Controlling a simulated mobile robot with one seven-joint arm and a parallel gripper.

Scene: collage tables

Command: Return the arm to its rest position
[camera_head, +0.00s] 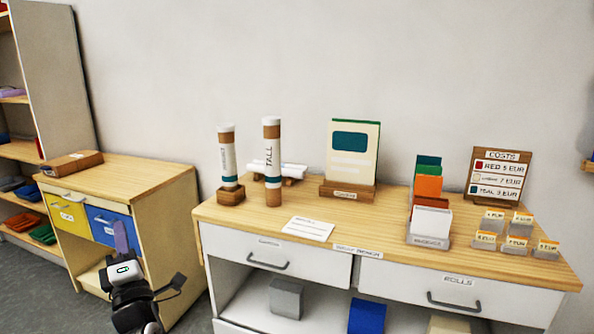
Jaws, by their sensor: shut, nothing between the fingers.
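My gripper (121,240) is at the lower left, in front of the small wooden desk (125,180). Its narrow purple-grey tip points up and away, above a white wrist part and dark links of my arm. It is shut and holds nothing. It overlaps the blue drawer front in the picture; I cannot tell how far apart they are.
The wider bench (480,240) to the right holds two tubes, a card stand (350,155), a coloured card holder (430,220), a costs sign (498,172) and several small price tags. Shelving (55,75) stands at the far left. Grey floor shows at the lower left.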

